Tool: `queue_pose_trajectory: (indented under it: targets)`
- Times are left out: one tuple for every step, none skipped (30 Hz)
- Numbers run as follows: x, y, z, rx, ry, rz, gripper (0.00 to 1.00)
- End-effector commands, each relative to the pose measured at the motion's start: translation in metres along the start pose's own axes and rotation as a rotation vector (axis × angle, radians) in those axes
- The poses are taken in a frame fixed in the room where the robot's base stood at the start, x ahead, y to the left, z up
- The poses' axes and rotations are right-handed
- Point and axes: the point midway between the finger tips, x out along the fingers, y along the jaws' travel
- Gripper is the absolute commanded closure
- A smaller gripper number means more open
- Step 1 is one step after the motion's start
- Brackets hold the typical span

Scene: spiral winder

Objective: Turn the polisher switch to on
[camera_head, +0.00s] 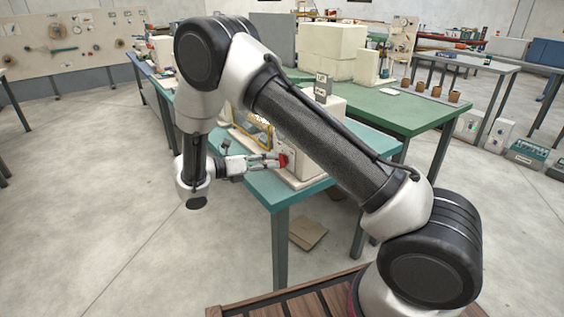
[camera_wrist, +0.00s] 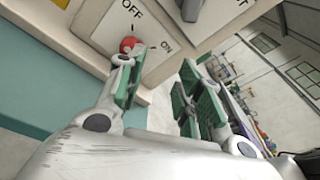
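The polisher switch is a small red knob (camera_wrist: 129,44) on a pale switch plate (camera_wrist: 152,63) marked OFF and ON. In the wrist view OFF is above the knob and ON is to its right. Which mark the knob points to is too small to tell. My gripper (camera_wrist: 158,70) is open, its green-padded fingers apart with nothing between them. The left fingertip is right at the knob's lower edge and hides a little of it; I cannot tell whether they touch. In the head view my gripper (camera_head: 268,161) reaches the red knob (camera_head: 283,159) from the left.
The cream machine (camera_head: 300,172) bearing the switch stands on a teal bench (camera_head: 262,190). A grey part (camera_wrist: 190,9) juts out above the plate in the wrist view. A green table (camera_head: 410,112) is behind. Open floor lies left of the bench.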

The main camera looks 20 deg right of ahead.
Motion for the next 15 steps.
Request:
queue_pose_trajectory:
  targets:
    - [-0.009, 0.013, -0.010, -0.055, -0.059, 0.014, 0.64]
    - [-0.014, 0.019, -0.013, -0.083, -0.091, 0.020, 0.64]
    - [-0.020, 0.027, -0.017, -0.114, -0.126, 0.028, 0.64]
    - [-0.023, 0.030, -0.020, -0.131, -0.148, 0.031, 0.64]
    - [-0.026, 0.034, -0.021, -0.146, -0.165, 0.034, 0.64]
    - [-0.028, 0.037, -0.023, -0.160, -0.181, 0.037, 0.64]
    - [-0.028, 0.038, -0.024, -0.166, -0.189, 0.038, 0.64]
    - [-0.028, 0.039, -0.024, -0.170, -0.194, 0.039, 0.64]
    - [-0.025, 0.040, -0.023, -0.173, -0.197, 0.039, 0.64]
    - [-0.021, 0.040, -0.022, -0.174, -0.198, 0.039, 0.64]
    - [-0.017, 0.040, -0.021, -0.174, -0.197, 0.037, 0.64]
    - [-0.010, 0.040, -0.020, -0.174, -0.196, 0.037, 0.64]
    - [-0.005, 0.040, -0.019, -0.174, -0.196, 0.037, 0.64]
    - [0.001, 0.040, -0.018, -0.174, -0.195, 0.036, 0.64]
    - [0.008, 0.041, -0.017, -0.174, -0.195, 0.036, 0.64]
